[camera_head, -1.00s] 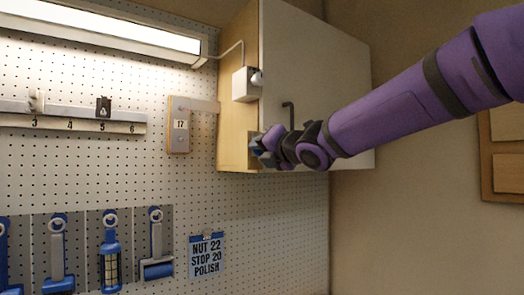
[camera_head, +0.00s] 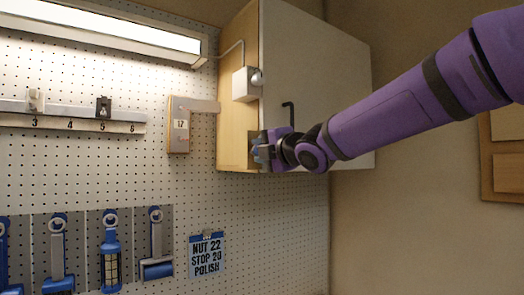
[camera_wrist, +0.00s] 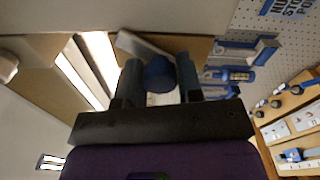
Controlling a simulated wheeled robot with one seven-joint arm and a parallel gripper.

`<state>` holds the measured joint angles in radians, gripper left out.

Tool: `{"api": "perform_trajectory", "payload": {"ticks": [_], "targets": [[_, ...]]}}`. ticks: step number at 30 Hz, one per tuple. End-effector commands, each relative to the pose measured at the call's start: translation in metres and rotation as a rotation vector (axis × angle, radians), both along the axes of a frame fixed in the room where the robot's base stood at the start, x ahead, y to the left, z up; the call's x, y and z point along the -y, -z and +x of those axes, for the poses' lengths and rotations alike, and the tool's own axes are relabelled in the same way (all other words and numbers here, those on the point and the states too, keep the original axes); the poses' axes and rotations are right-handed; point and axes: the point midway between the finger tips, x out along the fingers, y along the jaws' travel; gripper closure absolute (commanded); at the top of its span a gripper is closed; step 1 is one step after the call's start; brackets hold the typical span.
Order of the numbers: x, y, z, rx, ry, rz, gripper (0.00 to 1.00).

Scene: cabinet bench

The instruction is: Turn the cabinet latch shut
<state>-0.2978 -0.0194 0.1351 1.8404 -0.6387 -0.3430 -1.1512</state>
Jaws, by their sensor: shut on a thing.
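The cabinet (camera_head: 237,125) hangs at the upper middle of the head view, with its pale door (camera_head: 330,90) lying against its front as far as I can see. My gripper (camera_head: 261,151) is at the lower front corner of the cabinet, by the door's left edge. In the wrist view my gripper (camera_wrist: 160,82) has a finger on each side of a round blue latch knob (camera_wrist: 160,73) and is shut on it. The fingers cover most of the latch in the head view, so its exact angle cannot be told.
A dark door handle (camera_head: 291,113) sticks out just above my wrist. A white box (camera_head: 244,84) with a round knob is on the cabinet's side. A block marked 17 (camera_head: 180,125) is on the pegboard (camera_head: 120,175) to the left. Blue tools (camera_head: 110,255) hang lower left.

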Motion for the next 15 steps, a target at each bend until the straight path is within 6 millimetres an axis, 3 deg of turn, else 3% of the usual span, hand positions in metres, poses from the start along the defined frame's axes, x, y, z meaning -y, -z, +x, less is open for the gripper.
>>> {"api": "perform_trajectory", "payload": {"ticks": [15], "targets": [[0.0002,0.0018,0.0002,-0.277,0.001,0.405,0.90]]}}
